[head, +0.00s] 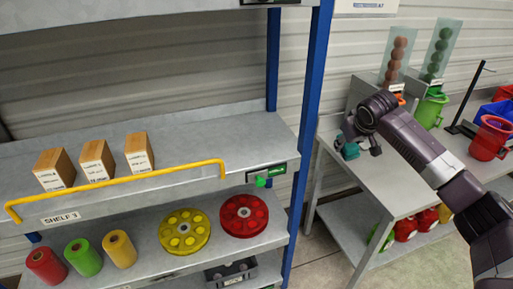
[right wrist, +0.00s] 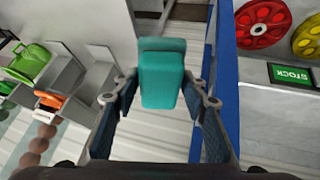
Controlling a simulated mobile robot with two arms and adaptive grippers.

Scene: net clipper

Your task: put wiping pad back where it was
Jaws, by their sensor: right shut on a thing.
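The wiping pad is a teal block (head: 350,151) in the grip of my right gripper (head: 360,146). In the head view it shows over the left end of the grey table, partly hidden by the fingers; its height over the table is hard to tell. In the right wrist view the teal pad (right wrist: 162,78) stands out lengthwise between the two fingers of my right gripper (right wrist: 158,95). My left gripper is not in view.
A blue-posted shelf rack (head: 307,100) stands left of the grey table (head: 385,188). Green (head: 430,110) and red (head: 490,138) jugs and clear ball tubes (head: 396,58) stand on the table's far side.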

